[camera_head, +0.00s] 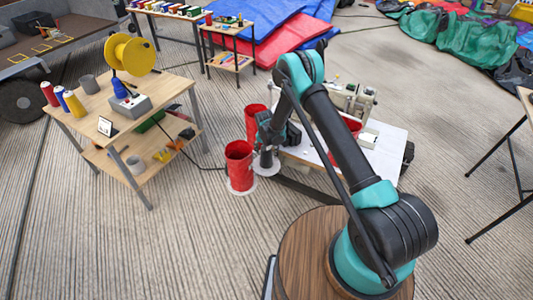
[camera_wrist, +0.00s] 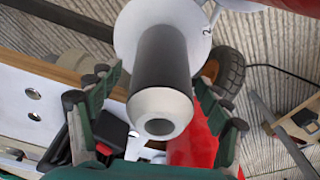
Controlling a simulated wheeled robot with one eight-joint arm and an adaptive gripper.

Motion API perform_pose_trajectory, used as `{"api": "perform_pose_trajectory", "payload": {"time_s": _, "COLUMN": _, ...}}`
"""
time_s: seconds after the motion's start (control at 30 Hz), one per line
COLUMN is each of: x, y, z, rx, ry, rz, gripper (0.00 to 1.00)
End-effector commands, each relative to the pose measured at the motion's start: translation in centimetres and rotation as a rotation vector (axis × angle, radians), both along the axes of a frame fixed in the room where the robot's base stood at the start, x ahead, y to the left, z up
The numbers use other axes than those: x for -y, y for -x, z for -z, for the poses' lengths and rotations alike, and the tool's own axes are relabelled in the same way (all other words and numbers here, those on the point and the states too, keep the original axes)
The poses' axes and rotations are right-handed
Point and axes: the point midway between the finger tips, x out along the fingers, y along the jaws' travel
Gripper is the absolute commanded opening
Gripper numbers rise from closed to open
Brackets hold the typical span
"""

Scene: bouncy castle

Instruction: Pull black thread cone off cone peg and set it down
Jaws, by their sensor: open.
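A black thread cone (camera_wrist: 163,60) with a pale, hollow tip (camera_wrist: 160,112) points toward the wrist camera. Its far end meets a round white disc (camera_wrist: 203,42). My gripper (camera_wrist: 152,85) is open, with its green and black fingers on either side of the cone; clear contact does not show. In the head view, my gripper (camera_head: 274,133) points down at the left end of the white sewing table. The black cone (camera_head: 266,160) shows there under it, partly hidden. The peg inside the cone is hidden.
Red cylinders stand close by, one in front-left (camera_head: 240,168) and one behind (camera_head: 256,120). A sewing machine (camera_head: 350,98) sits on the white table (camera_head: 385,150). A wooden bench (camera_head: 150,105) at left holds spools and a yellow reel (camera_head: 130,53). Floor between is mostly clear.

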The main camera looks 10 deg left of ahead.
Motion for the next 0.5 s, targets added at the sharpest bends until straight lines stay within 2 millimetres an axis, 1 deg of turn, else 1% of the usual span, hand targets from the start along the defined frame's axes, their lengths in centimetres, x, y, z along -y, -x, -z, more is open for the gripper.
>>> {"api": "perform_pose_trajectory", "payload": {"time_s": 0.1, "x": 0.00, "y": 0.00, "z": -0.02, "rx": 0.000, "ry": 0.000, "rz": 0.000, "gripper": 0.77}}
{"api": "perform_pose_trajectory", "payload": {"time_s": 0.5, "x": 0.00, "y": 0.01, "z": -0.05, "rx": 0.000, "ry": 0.000, "rz": 0.000, "gripper": 0.27}}
